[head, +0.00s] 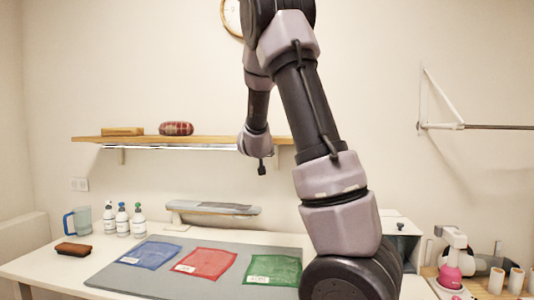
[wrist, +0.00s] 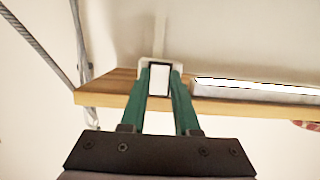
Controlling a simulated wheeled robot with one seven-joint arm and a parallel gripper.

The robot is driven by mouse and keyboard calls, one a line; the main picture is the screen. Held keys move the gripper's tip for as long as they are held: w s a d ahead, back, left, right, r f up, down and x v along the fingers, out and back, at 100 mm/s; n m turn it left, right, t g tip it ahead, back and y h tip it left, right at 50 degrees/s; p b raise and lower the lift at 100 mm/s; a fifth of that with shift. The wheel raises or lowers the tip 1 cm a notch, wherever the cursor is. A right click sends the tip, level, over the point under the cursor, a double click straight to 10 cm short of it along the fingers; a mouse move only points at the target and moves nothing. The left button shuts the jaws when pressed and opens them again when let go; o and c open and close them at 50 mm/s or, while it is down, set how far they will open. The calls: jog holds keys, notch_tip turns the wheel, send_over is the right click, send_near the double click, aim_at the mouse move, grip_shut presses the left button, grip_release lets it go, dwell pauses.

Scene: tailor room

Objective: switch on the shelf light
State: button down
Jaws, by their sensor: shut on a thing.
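The wooden shelf (head: 220,139) hangs on the back wall, with a thin white light strip (head: 170,147) under it. In the wrist view the picture is upside down. The strip (wrist: 258,88) shows there on the right, along the shelf board (wrist: 225,105); I cannot tell whether it is lit. A small white block with a dark frame (wrist: 158,80), apparently the switch, sits by the shelf near its end. My gripper (wrist: 159,75) has its green fingers shut on this block. In the head view, my arm hides the fingers.
A wooden box (head: 123,131) and a red pincushion (head: 176,128) stand on the shelf. Below, the table holds spray bottles (head: 122,220), a small ironing board (head: 213,208) and coloured cloths (head: 207,262) on a grey mat. A wall rail (head: 490,127) is at right.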

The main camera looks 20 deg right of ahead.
jog(key=shift+d+f+t+h, duration=0.1)
jog(key=shift+f+t+h, duration=0.1)
jog(key=shift+t+h, duration=0.25)
jog(key=c, duration=0.6)
grip_release()
jog(key=shift+c, duration=0.2)
jog(key=shift+s, duration=0.1)
jog(key=v, duration=1)
jog(key=shift+s+a, duration=0.25)
